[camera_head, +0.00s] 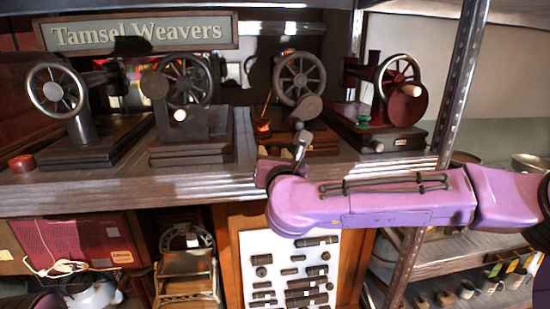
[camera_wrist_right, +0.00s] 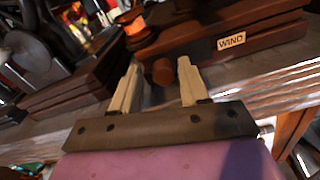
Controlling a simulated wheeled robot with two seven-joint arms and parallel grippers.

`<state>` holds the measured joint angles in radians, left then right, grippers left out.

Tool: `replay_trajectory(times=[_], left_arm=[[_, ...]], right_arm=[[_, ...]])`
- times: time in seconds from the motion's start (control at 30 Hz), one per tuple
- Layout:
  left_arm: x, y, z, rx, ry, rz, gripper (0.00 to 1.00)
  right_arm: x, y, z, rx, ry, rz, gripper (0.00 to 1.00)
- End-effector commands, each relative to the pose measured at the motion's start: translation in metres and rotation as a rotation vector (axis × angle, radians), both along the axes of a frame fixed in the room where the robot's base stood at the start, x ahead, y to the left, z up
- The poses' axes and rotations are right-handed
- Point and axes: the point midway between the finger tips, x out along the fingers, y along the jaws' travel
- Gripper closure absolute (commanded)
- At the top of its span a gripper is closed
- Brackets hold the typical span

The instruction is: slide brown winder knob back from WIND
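The brown winder (camera_head: 312,104), with a spoked wheel, stands third from the left on the shelf. In the right wrist view its dark brown base (camera_wrist_right: 215,30) carries a pale WIND label (camera_wrist_right: 231,41). A round brown knob (camera_wrist_right: 162,72) sticks out at the front of the base, left of the label. My right gripper (camera_wrist_right: 160,66) is open, its two pale fingers apart on either side of the knob; I cannot tell whether they touch it. In the head view my right gripper (camera_head: 301,143) is at the shelf edge before this winder. My left gripper is not in view.
Other winders stand close by: a dark one (camera_head: 185,110) to the left and a red one (camera_head: 390,105) to the right. The ridged shelf edge (camera_head: 110,190) runs below them. A metal upright (camera_head: 462,75) stands beside my right arm.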

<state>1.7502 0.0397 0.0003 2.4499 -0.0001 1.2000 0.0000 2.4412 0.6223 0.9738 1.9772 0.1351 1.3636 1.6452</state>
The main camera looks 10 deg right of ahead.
Motion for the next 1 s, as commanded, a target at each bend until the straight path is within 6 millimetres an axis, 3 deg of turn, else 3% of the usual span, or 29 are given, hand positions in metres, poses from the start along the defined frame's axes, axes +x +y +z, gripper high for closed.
replay_trajectory(times=[0.37,0.73,1.0], left_arm=[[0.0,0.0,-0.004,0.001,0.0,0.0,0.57],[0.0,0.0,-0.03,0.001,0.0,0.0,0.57],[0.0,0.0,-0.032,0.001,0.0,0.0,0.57]], right_arm=[[-0.006,-0.002,-0.001,0.002,0.0,-0.004,0.48],[-0.086,0.008,-0.002,0.001,-0.003,0.0,0.48],[-0.105,0.01,0.0,0.0,0.0,-0.002,0.48]])
